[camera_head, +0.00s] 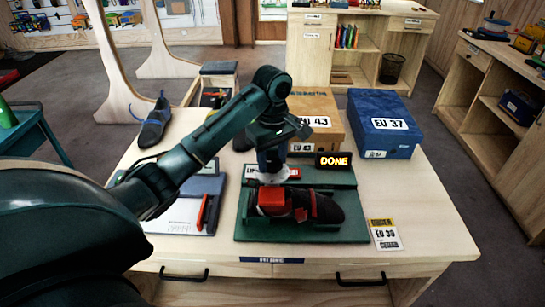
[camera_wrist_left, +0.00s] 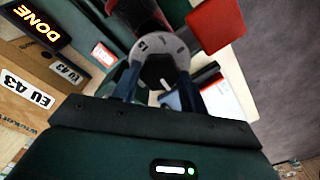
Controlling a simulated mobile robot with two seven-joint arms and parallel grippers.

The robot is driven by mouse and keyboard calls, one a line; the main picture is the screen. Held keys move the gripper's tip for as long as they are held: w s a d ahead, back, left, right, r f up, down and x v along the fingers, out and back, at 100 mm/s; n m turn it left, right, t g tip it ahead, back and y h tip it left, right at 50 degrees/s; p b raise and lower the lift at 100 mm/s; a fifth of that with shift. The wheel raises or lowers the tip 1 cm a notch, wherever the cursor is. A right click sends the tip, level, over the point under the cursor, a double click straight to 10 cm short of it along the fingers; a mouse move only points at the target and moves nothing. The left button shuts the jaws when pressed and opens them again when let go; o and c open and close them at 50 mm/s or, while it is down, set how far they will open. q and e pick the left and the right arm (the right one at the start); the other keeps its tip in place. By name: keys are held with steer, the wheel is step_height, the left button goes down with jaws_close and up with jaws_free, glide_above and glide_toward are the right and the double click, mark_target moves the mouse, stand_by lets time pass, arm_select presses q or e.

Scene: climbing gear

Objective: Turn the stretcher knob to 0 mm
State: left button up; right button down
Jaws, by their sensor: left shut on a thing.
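The stretcher knob's pale grey dial (camera_head: 268,174) shows under my left gripper (camera_head: 270,158) on the green stretcher base (camera_head: 345,235). In the left wrist view the dial (camera_wrist_left: 150,48) carries dark marks, with a "15" readable near its left side; the other marks are too small or hidden to read. The two fingers of my left gripper (camera_wrist_left: 160,88) are shut on the dark centre grip of the knob (camera_wrist_left: 157,73). A dark shoe (camera_head: 322,208) lies on the base, beside a red block (camera_head: 272,201). My right gripper is not in view.
A lit "DONE" sign (camera_head: 334,161) stands at the base's back edge. Behind are a brown EU 43 box (camera_head: 318,108) and a blue EU 37 box (camera_head: 382,110).

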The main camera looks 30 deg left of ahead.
arm_select(q)
steer(key=n, duration=0.4)
steer(key=shift+f+n, duration=0.1)
steer(key=shift+n, duration=0.2)
steer(key=n, duration=0.3)
steer(key=shift+n, duration=0.4)
steer(key=n, duration=0.4)
steer(key=shift+n, duration=1.8)
steer(key=o, duration=1)
steer(key=shift+c, duration=0.2)
